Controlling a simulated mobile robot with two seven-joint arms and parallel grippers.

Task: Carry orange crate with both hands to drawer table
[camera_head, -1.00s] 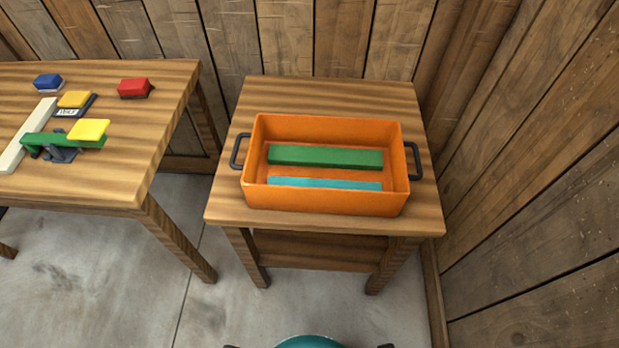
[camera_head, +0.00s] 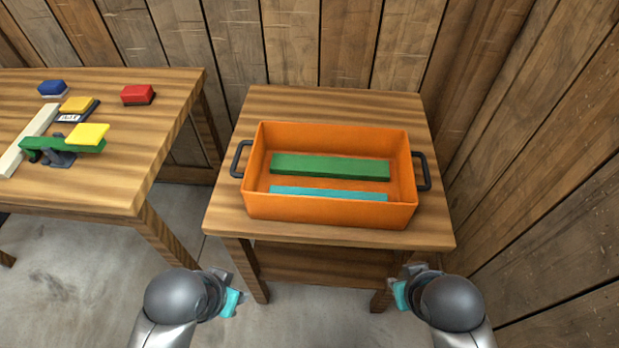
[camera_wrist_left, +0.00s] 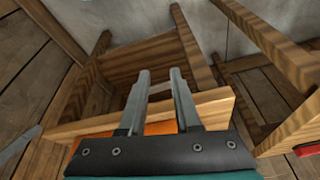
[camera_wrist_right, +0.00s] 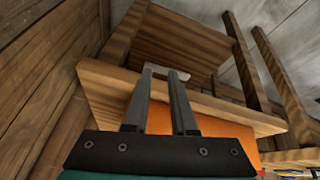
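The orange crate (camera_head: 330,212) stands upright on a small wooden table (camera_head: 430,235), with a dark handle on its left (camera_head: 239,160) and right (camera_head: 423,172) ends. A green bar (camera_head: 330,167) and a teal bar (camera_head: 328,194) lie in it. My left gripper (camera_head: 230,292) and right gripper (camera_head: 402,288) are in front of the table, below the crate and apart from it. Both wrist views show parted, empty fingers, at the left (camera_wrist_left: 160,85) and right (camera_wrist_right: 162,82) grippers. Part of the crate shows behind them. I cannot tell which table is the drawer table.
A larger wooden table (camera_head: 120,185) stands at the left with a red block (camera_head: 138,94), a blue block (camera_head: 53,87), yellow blocks and a green bar piece. A gap separates the tables. Wooden walls close off the back and right (camera_head: 545,190). Grey floor shows in front.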

